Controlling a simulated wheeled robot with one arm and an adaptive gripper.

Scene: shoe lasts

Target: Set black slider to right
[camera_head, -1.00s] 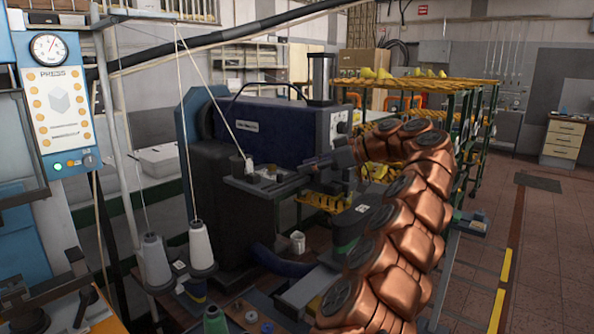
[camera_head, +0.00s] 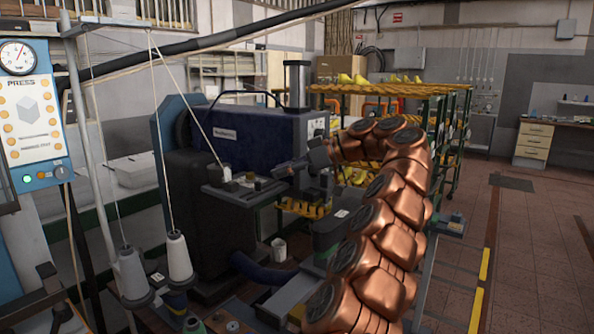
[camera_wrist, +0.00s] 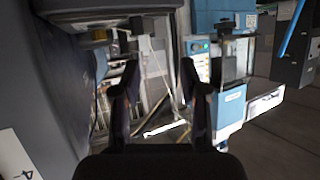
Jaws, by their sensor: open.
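I cannot make out a black slider for certain in either view. A dark blue machine (camera_head: 235,132) with a black body stands at the centre of the head view. Its right end has a small light panel (camera_head: 318,128), too small to read. My copper arm curls over in front of it, and my gripper (camera_head: 300,168) is by the machine's front, in front of its right part. In the wrist view my gripper (camera_wrist: 160,92) has its two dark fingers spread, with nothing between them.
A blue press panel (camera_head: 32,120) with a gauge stands at far left; it also shows in the wrist view (camera_wrist: 197,62). Thread cones (camera_head: 178,257) stand at front left. A rack of yellow lasts (camera_head: 400,84) is behind my arm. Floor (camera_head: 530,240) at right is open.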

